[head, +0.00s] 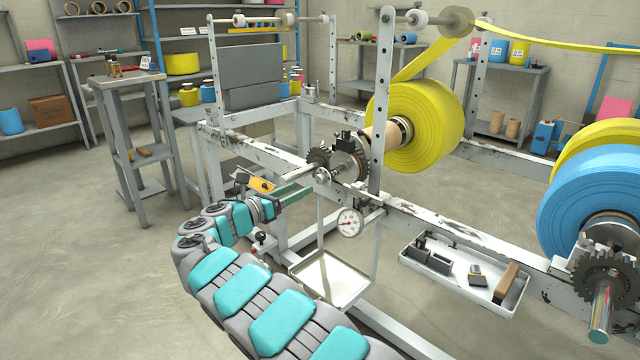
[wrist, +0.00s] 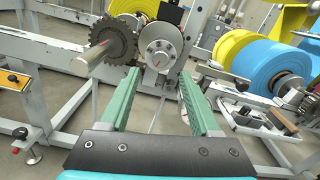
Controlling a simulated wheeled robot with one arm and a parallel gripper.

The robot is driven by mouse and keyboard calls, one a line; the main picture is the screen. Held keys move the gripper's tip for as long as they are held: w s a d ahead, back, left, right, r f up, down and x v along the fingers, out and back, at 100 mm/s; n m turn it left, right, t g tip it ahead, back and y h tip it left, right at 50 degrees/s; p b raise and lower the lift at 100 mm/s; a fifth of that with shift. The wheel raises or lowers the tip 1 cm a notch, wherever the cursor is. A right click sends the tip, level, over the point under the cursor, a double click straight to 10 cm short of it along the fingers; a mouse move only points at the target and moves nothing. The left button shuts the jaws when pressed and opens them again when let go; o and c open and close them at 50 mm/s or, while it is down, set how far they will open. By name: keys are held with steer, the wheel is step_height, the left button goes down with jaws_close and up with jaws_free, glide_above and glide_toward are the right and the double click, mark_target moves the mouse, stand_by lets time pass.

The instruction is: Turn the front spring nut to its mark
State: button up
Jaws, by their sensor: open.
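The front spring nut appears to be the round silver disc (wrist: 157,55) with small holes and a red line on its face; it sits ahead of my fingers in the wrist view. In the head view a small silver round piece (head: 322,175) at the shaft by the toothed gear seems to be the same nut. My gripper (wrist: 159,85) has two green fingers spread apart with nothing between them. The nut shows beyond the gap, seemingly not touched. In the head view my gripper (head: 306,190) is just left of and below the nut. I cannot make out a separate target mark.
A dark toothed gear (wrist: 113,42) with a protruding shaft is left of the nut. A dial gauge (head: 348,222) hangs below the white rail (head: 450,225). A yellow roll (head: 420,125) stands behind. A tool tray (head: 465,285) and an empty tray (head: 330,280) lie lower.

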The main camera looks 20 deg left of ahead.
mark_target(320, 179)
steer(key=x, duration=0.7)
steer(key=shift+w+d, duration=0.2)
steer(key=shift+w, duration=0.05)
jaws_close()
stand_by(0.3)
